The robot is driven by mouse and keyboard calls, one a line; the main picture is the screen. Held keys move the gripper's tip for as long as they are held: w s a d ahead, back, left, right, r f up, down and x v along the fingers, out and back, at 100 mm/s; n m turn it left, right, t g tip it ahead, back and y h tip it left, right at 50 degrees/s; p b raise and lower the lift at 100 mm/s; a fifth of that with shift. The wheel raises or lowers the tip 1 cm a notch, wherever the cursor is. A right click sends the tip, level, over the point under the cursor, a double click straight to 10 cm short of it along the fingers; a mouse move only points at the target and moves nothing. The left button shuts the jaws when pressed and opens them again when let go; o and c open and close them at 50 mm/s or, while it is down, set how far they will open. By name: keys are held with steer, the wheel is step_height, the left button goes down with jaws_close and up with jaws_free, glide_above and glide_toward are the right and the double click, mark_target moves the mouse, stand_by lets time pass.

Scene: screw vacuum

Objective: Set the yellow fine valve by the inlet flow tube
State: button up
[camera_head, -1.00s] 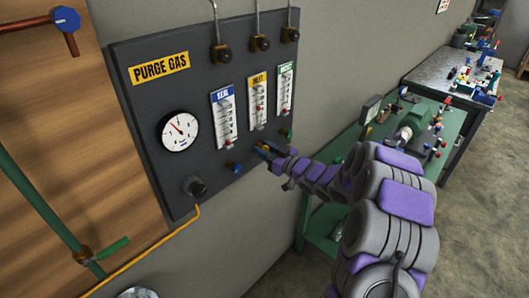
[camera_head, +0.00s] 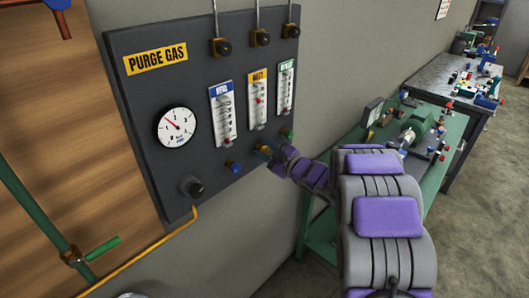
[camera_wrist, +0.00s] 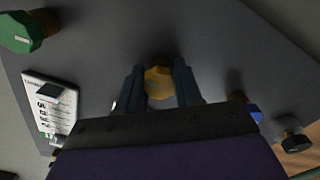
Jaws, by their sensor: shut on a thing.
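The yellow fine valve (camera_wrist: 158,83) sits between the two fingers of my gripper (camera_wrist: 160,88) in the wrist view, and the gripper is shut on it. In the head view my gripper (camera_head: 268,153) is at the panel below the yellow-labelled inlet flow tube (camera_head: 257,104), and it mostly hides the valve. The inlet tube shows a small red float around the middle of its scale. Its exact reading is too small to tell.
The dark purge gas panel (camera_head: 150,105) carries a pressure gauge (camera_head: 176,127), a blue-labelled tube (camera_head: 222,115) and a green-labelled tube (camera_head: 286,88). A blue knob (camera_head: 234,168) is left of my gripper, a green knob (camera_head: 287,134) right. A green bench (camera_head: 440,150) stands right.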

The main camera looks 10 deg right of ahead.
stand_by(0.4)
steer(key=o, duration=1)
steer(key=shift+o, duration=0.2)
steer(key=p+v, duration=0.3)
steer(key=v, duration=1.4)
steer(key=shift+d, duration=0.2)
